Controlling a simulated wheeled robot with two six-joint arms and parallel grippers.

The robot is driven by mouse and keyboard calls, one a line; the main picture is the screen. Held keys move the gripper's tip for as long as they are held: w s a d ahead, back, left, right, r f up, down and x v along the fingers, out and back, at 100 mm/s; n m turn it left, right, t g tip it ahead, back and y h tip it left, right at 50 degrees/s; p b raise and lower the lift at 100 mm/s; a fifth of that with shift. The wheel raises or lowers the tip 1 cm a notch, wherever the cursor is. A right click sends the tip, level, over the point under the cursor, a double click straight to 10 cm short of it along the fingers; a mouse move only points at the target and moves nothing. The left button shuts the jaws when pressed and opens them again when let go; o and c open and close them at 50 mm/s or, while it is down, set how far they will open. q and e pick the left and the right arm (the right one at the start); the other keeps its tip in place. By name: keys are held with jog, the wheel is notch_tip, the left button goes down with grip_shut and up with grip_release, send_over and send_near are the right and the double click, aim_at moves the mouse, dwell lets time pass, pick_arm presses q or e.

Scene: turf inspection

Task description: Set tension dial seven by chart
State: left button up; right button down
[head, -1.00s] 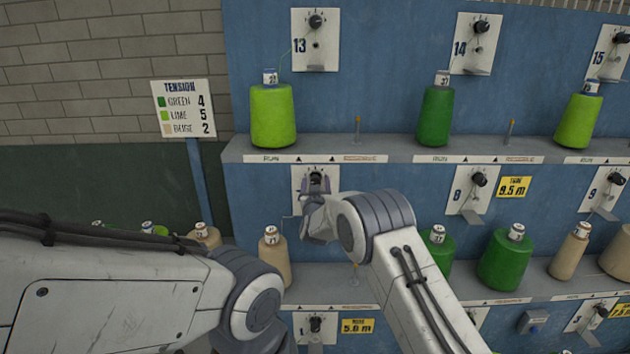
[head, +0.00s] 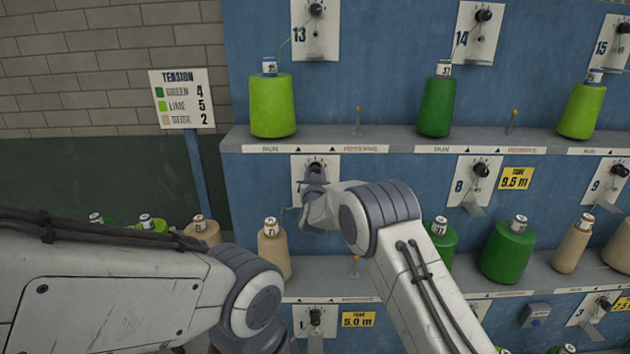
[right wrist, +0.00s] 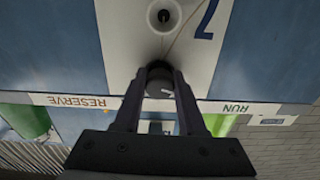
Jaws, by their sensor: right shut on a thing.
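Dial seven is a dark knob (right wrist: 160,80) on a white plate (right wrist: 205,65) marked 7, upside down in the right wrist view. My right gripper (right wrist: 161,85) is shut on this knob, one finger on each side. A pale mark shows on the knob, but I cannot read its setting. In the head view my right gripper (head: 315,178) covers most of the knob on its plate (head: 300,168). The tension chart (head: 181,98) reads green 4, lime 5, beige 2. A beige cone (head: 274,252) stands on the shelf below dial seven. My left gripper is out of view.
Dial 8 (head: 480,171) is to the right, dial 13 (head: 316,10) above and dial 1 (head: 315,318) below. A shelf (head: 400,142) with lime and green cones runs just above dial seven.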

jog(key=m+b, duration=0.1)
jog(key=b, duration=0.1)
jog(key=m+b, duration=0.3)
jog(key=b, duration=0.2)
jog(key=shift+f+m, duration=0.25)
jog(key=shift+m, duration=0.05)
jog(key=shift+r+m+b, duration=0.25)
jog(key=shift+m+b, duration=0.75)
jog(key=shift+b, duration=0.25)
jog(key=shift+c, duration=2.4)
grip_release()
jog(key=s+b, duration=0.4)
jog(key=s, duration=0.6)
jog(key=shift+s, duration=0.25)
